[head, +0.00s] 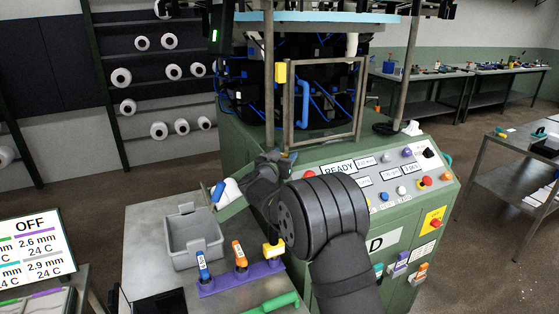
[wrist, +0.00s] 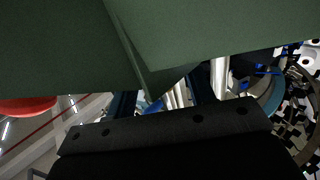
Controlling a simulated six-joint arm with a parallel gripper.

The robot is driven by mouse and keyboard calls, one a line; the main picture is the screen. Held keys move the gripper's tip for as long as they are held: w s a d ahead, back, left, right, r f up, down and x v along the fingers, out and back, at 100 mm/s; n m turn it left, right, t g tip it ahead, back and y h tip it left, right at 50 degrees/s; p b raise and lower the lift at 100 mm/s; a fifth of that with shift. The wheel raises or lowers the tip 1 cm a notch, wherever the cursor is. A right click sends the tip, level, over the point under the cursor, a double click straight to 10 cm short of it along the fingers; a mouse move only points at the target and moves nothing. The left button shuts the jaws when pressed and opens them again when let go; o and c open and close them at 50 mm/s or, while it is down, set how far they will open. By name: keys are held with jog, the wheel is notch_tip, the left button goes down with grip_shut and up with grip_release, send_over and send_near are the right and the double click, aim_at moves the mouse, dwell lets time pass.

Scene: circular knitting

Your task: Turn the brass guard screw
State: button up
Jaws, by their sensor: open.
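My gripper (head: 268,165) is at the front left of the green knitting machine (head: 240,150), close to the lower left of the metal guard frame (head: 325,142). My wrist and forearm hide part of the machine's front. I cannot make out the brass guard screw in either view. The guard frame stands upright in front of the dark needle section, with a yellow block (head: 281,72) at its upper left. In the wrist view, a dark bar of my gripper (wrist: 165,128) crosses the bottom, with green panels (wrist: 210,40) close above it. My gripper is open, with nothing seen in it.
A grey bin (head: 193,240) and a purple rack (head: 240,280) with blue and orange-capped tools stand on the metal table, left of my arm. A white and blue item (head: 226,190) is near my gripper. The control panel (head: 375,180) is to the right.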

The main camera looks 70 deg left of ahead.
jog(key=v, duration=1.7)
jog(key=shift+s+d, duration=0.15)
jog(key=shift+d, duration=0.05)
jog(key=x, duration=1.5)
